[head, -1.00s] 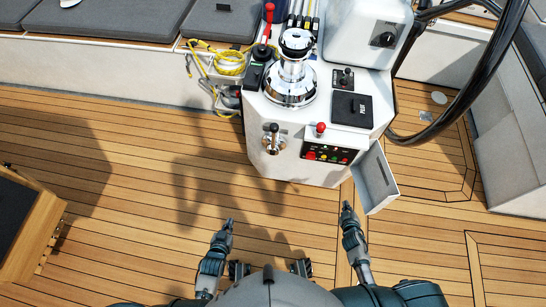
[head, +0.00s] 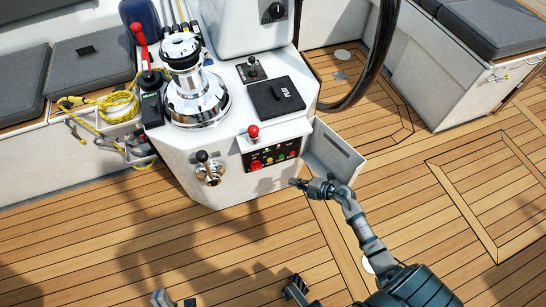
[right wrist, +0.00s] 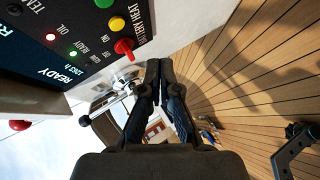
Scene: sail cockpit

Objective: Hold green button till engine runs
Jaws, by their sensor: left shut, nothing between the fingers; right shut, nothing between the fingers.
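The engine panel (head: 270,161) is a small black plate low on the white console, with red, yellow and green controls. In the right wrist view the green button (right wrist: 104,3) is cut by the top edge, above a yellow button (right wrist: 116,24) and a red switch (right wrist: 124,47). The panel's display there reads READY, and a red and a green lamp are lit. My right gripper (head: 292,183) is shut and empty, just below and right of the panel, apart from the buttons. My left gripper (head: 160,297) is low at the bottom edge, shut and empty, mostly cut off.
An open white flap (head: 334,152) stands right of the panel, close to my right gripper. A red-knobbed lever (head: 253,132) sits above the panel, a black-knobbed handle (head: 203,157) left of it. The steering wheel (head: 366,70) is behind. The teak deck is clear in front.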

